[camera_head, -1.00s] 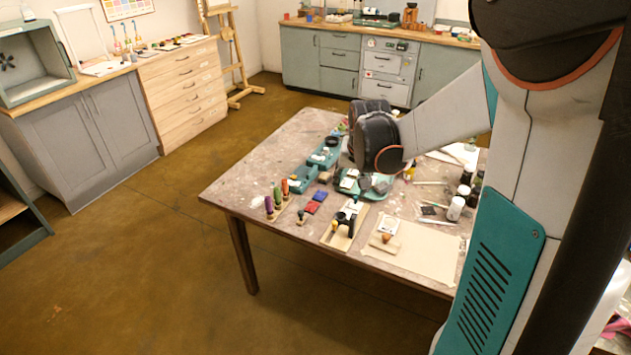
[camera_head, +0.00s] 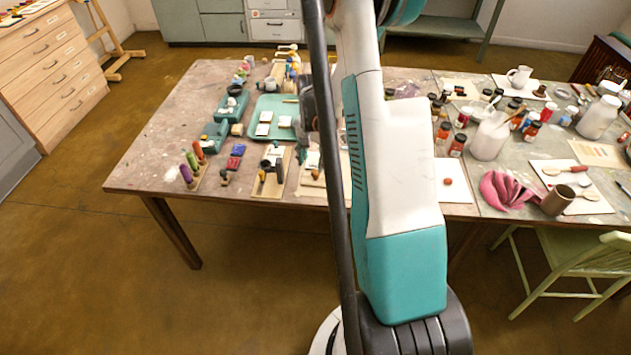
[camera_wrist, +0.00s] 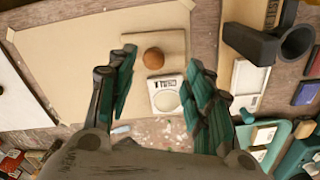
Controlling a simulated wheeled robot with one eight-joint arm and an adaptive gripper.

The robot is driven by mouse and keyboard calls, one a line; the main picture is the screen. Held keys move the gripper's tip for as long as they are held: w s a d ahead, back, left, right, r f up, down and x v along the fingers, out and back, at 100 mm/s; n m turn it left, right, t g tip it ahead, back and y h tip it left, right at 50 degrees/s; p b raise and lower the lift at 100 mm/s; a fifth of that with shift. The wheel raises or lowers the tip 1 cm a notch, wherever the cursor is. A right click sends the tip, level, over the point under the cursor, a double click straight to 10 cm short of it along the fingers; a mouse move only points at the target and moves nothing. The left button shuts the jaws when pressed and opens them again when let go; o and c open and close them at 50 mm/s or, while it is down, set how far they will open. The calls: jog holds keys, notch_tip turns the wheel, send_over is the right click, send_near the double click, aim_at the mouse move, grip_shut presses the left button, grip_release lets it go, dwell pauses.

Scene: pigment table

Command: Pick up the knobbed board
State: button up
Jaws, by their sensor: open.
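The knobbed board is a small pale wooden board (camera_wrist: 172,44) with a round brown knob (camera_wrist: 153,59). It lies on a large tan sheet (camera_wrist: 75,55) in the wrist view, just beyond my fingertips. In the head view the board (camera_head: 309,179) is near the table's front edge, close to my arm, which hides part of that area. My gripper (camera_wrist: 160,72) is open and empty, its teal-padded fingers on either side of the view. The knob appears between the fingertips, with no contact visible.
A white card with an oval (camera_wrist: 166,96) lies close beside the board. A black ringed object (camera_wrist: 255,45) stands on a wooden strip to the right. A teal tray (camera_head: 268,105), coloured bottles (camera_head: 192,165) and blocks (camera_head: 236,155) stand nearby on the table.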

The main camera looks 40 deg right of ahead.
aim_at(316, 171)
jog(key=shift+s+d+f+b, duration=0.15)
jog(key=shift+f+b, duration=0.5)
jog(key=shift+f, duration=0.9)
jog(key=shift+s+d+f+b, duration=0.15)
jog(key=shift+f+b, duration=0.45)
jog(key=shift+f, duration=0.95)
grip_shut()
